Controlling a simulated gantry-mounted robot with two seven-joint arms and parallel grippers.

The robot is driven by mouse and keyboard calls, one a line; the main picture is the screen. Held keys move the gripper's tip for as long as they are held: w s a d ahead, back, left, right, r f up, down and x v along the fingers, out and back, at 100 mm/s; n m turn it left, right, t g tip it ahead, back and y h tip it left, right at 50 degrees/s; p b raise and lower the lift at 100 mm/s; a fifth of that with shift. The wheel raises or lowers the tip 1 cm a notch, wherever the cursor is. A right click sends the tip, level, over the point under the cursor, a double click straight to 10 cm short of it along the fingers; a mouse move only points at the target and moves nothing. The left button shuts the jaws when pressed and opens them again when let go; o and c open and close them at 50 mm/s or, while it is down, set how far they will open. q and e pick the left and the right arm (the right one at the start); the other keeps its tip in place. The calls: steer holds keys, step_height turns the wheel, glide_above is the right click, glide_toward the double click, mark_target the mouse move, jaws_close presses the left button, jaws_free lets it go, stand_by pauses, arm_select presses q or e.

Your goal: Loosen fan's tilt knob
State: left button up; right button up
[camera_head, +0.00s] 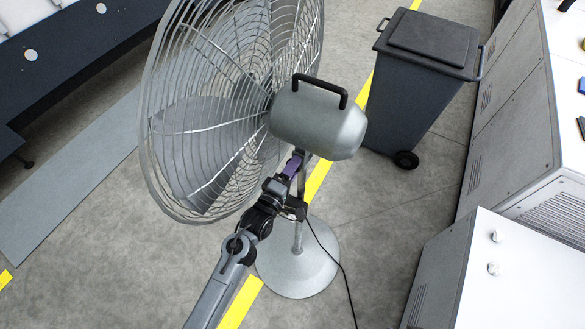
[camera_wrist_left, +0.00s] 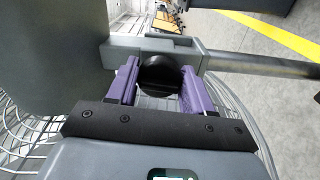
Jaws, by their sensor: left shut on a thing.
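The pedestal fan (camera_head: 318,128) stands on the floor with its grey motor housing and wire cage above a round base. The black tilt knob (camera_wrist_left: 160,75) sits on the grey bracket under the housing in the left wrist view. My left gripper (camera_wrist_left: 159,84) has its purple fingers on either side of the knob and is shut on it. In the head view the left gripper (camera_head: 294,163) reaches up just below the motor housing, and the knob is hidden there. My right gripper is not in view.
A dark wheeled bin (camera_head: 415,85) stands behind the fan to the right. Grey cabinets with white tops (camera_head: 520,275) line the right side. A black cable (camera_head: 335,258) trails from the fan across the floor. Floor at the lower left is clear.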

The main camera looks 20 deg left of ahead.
arm_select(q)
steer(key=o, duration=1)
steer(key=s, duration=0.3)
steer(key=s+a+b, duration=0.1)
steer(key=s, duration=0.3)
steer(key=s+b, duration=0.1)
steer(key=s, duration=0.2)
steer(key=shift+s+a, duration=0.25)
steer(key=shift+s, duration=0.1)
